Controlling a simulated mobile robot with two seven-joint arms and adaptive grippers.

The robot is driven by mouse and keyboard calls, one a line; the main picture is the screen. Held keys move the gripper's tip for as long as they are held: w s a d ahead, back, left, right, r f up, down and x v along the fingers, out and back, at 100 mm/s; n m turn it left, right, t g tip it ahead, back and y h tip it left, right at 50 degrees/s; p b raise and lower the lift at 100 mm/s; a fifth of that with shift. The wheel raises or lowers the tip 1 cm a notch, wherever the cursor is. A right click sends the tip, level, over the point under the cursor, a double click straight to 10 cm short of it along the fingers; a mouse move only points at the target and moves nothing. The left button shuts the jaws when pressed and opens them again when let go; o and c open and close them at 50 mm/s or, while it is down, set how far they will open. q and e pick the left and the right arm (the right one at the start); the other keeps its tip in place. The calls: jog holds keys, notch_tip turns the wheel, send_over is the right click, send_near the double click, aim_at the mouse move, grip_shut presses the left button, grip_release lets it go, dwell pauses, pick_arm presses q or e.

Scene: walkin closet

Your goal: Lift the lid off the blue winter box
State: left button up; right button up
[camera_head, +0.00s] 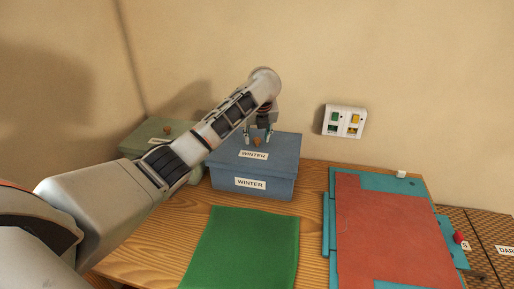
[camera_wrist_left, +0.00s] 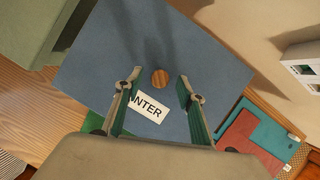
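The blue winter box (camera_head: 230,182) stands on the wooden table against the wall, with a WINTER label on its front. Its blue lid (camera_head: 285,146) is on it and has a second WINTER label and a round wooden knob (camera_head: 257,142). My left gripper (camera_head: 258,137) is above the lid with its fingers pointing down. In the left wrist view my left gripper (camera_wrist_left: 158,88) is open, its fingers on either side of the knob (camera_wrist_left: 160,78) with gaps between. The lid (camera_wrist_left: 110,65) fills much of that view. My right gripper is not in view.
A green box (camera_head: 150,131) with its own knob stands to the left, partly behind my left arm. A green mat (camera_head: 243,248) lies in front of the blue box. A red and teal flat stack (camera_head: 385,225) lies to the right. A switch panel (camera_head: 344,121) is on the wall.

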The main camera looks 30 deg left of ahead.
pick_arm(q)
jog(key=shift+w+a+f, duration=0.1)
jog(key=shift+a+f, duration=0.05)
jog(key=shift+f, duration=0.2)
grip_shut()
jog(key=shift+r, duration=0.1)
